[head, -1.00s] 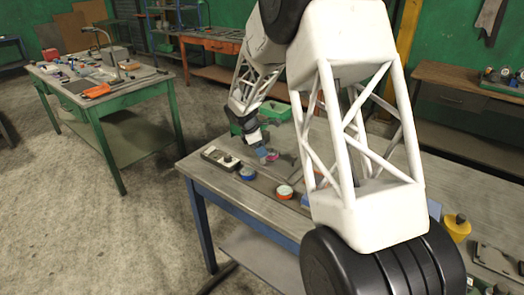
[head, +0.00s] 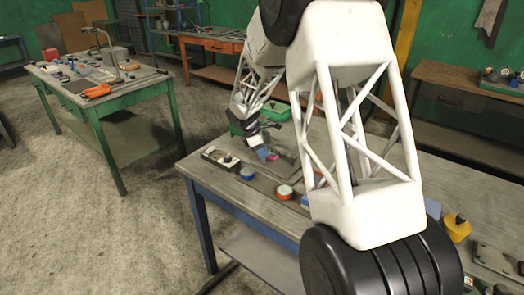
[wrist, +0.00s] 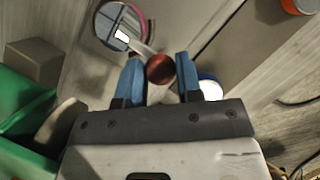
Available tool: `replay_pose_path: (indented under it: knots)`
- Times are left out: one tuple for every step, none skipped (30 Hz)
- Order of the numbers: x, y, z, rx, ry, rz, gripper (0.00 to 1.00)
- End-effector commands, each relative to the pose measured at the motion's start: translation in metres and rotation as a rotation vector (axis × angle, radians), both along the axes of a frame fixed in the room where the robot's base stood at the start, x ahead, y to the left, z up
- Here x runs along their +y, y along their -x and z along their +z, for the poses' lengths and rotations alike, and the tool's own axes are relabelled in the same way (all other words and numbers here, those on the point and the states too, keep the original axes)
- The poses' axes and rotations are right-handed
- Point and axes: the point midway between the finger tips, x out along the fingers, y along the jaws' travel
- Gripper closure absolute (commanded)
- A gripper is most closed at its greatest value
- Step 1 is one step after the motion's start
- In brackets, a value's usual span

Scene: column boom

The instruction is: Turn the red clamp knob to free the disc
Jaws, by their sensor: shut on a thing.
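The red clamp knob (wrist: 160,69) is a round, dark red ball in the wrist view, between the two blue fingertips of my gripper (wrist: 159,76). My gripper is shut on it. The disc (wrist: 113,16) is round and mirror-like with a pink part on its rim, just beyond the knob at the upper left. A pale bar runs between the disc and the knob. In the head view my gripper (head: 262,151) is low over the bench, beside a small pink spot. The knob cannot be made out there.
A green bin (wrist: 22,110) is close on the left in the wrist view. A grey box with a black knob (head: 220,158) stands at the left end.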

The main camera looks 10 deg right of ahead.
Motion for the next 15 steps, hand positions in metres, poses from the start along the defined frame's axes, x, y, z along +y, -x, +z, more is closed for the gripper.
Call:
replay_pose_path:
  knots:
    - [0.0001, 0.0000, 0.0000, 0.001, 0.000, -0.004, 0.91]
    - [0.0002, 0.0001, -0.0001, 0.000, 0.000, -0.007, 0.91]
    - [0.0001, 0.0001, -0.0002, 0.000, 0.000, -0.013, 0.91]
    - [0.0002, 0.0001, -0.0003, 0.001, 0.000, -0.019, 0.91]
    - [0.0002, 0.0000, -0.0004, 0.000, 0.000, -0.025, 0.91]
    - [0.0002, -0.0001, -0.0004, 0.001, 0.000, -0.037, 0.91]
    - [0.0001, -0.0001, -0.0003, 0.000, 0.000, -0.047, 0.91]
    - [0.0001, -0.0003, -0.0001, 0.001, 0.000, -0.058, 0.91]
    - [0.0001, -0.0006, 0.0002, 0.001, 0.000, -0.074, 0.91]
    - [0.0001, -0.0007, 0.0003, -0.001, 0.000, -0.088, 0.91]
    - [0.0001, -0.0008, 0.0003, -0.001, 0.000, -0.104, 0.91]
    - [0.0001, -0.0006, 0.0000, 0.000, 0.000, -0.127, 0.91]
    - [0.0001, -0.0005, -0.0001, 0.001, 0.000, -0.146, 0.91]
    - [0.0001, -0.0007, 0.0000, 0.001, 0.000, -0.165, 0.91]
    - [0.0001, -0.0013, 0.0005, -0.001, 0.000, -0.193, 0.91]
